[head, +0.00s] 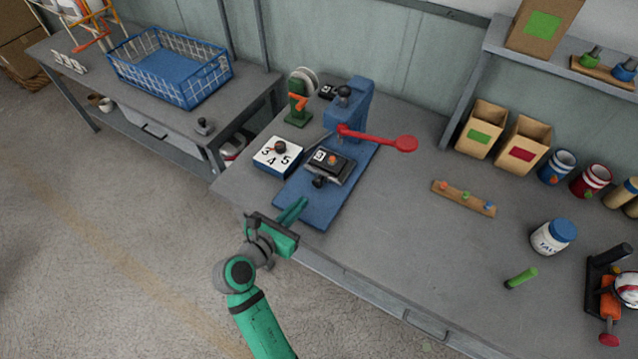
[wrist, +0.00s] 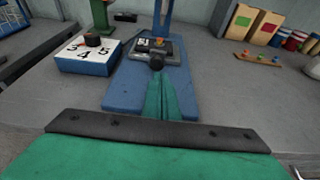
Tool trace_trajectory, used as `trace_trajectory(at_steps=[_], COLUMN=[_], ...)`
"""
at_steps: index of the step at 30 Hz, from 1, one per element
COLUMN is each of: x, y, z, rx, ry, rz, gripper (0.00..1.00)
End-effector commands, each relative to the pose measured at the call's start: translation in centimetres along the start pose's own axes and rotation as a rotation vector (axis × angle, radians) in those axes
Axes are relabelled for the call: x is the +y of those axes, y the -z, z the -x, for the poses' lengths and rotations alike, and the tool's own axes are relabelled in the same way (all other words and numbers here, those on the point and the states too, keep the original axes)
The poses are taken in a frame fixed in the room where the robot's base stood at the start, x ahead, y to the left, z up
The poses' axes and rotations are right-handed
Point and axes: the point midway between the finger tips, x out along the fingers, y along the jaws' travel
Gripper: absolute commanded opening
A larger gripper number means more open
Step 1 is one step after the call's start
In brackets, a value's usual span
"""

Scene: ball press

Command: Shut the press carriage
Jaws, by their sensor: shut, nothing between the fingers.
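The blue press (head: 347,110) stands on the workbench with a red lever (head: 385,140) reaching right. Its dark carriage (head: 330,167) sits on the blue base plate (head: 323,207), toward the front of the press column, with a black knob (head: 319,182) on its near side. The carriage also shows in the wrist view (wrist: 150,48), with its knob (wrist: 156,63) just beyond my fingers. My green gripper (head: 299,204) is shut and empty over the front of the base plate, pointing at the knob. I cannot tell whether the fingertips touch the knob.
A numbered white-and-blue box (head: 278,156) sits close left of the base plate. A green stand with a reel (head: 300,97) is behind it. A wooden strip with coloured pegs (head: 463,199) lies to the right. The bench front between them is clear.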

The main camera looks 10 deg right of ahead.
Motion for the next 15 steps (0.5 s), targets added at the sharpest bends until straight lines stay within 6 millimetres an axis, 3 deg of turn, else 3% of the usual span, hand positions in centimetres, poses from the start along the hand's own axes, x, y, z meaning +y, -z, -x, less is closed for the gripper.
trace_trajectory(at_steps=[3,7,11,15], x=[-2.1,-2.9,-2.9,-3.0], y=[0.2,0.1,0.1,0.1], z=[1.4,1.6,0.5,-1.8], rx=[-0.003,-0.008,-0.008,-0.008], ry=[-0.001,-0.001,0.000,0.001], rz=[0.003,0.003,0.003,0.004], gripper=[0.00,0.00,0.00,0.00])
